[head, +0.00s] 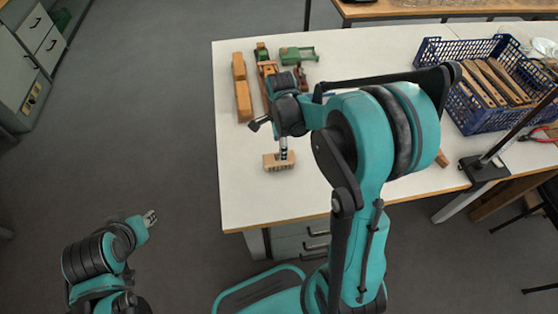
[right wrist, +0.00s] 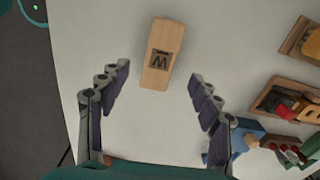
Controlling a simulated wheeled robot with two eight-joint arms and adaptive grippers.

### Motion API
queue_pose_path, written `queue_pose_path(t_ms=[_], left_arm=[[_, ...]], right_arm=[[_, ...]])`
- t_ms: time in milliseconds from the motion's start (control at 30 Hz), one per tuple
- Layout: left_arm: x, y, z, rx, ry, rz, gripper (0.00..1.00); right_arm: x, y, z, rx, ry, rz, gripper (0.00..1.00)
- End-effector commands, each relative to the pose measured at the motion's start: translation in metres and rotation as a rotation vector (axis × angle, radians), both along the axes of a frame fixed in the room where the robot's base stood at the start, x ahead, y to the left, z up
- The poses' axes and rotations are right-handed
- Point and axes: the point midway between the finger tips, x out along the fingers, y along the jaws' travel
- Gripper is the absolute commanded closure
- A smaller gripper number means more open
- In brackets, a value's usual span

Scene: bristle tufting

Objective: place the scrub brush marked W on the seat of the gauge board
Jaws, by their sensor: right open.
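The scrub brush marked W is a light wooden block (right wrist: 160,58) with a dark W panel, seen upside down in the right wrist view. In the head view the brush (head: 279,162) lies on the white table below my right gripper (head: 283,149). My right gripper is open, its two fingers apart on either side of the near end of the block (right wrist: 160,84); no contact shows. My left gripper (head: 150,218) is off the table at lower left, too small to read. I cannot single out the gauge board or its seat; my right arm hides part of the table.
Wooden blocks (head: 243,100) and a green object (head: 298,53) stand at the table's back left. A blue crate (head: 465,112) of wooden pieces is at right, near a black stand (head: 484,168). The table (head: 240,190) is clear around the brush.

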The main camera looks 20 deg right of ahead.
Motion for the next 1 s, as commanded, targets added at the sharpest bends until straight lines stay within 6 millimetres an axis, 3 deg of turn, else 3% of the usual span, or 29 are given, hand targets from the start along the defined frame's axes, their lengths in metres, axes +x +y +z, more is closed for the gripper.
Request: queue_pose_path(t_ms=[367,633,900,1000], left_arm=[[0.000,0.000,-0.017,0.000,0.000,0.000,0.68],[0.000,0.000,-0.039,0.000,0.000,0.000,0.68],[0.000,0.000,-0.038,0.000,0.000,0.000,0.68],[0.000,0.000,-0.038,0.000,0.000,0.000,0.68]], right_arm=[[0.001,0.000,-0.038,0.001,0.008,-0.026,0.36],[0.002,0.003,-0.078,0.001,0.007,-0.026,0.36],[0.002,0.003,-0.081,0.001,0.007,-0.025,0.36],[0.002,0.003,-0.080,0.001,0.007,-0.025,0.63]])
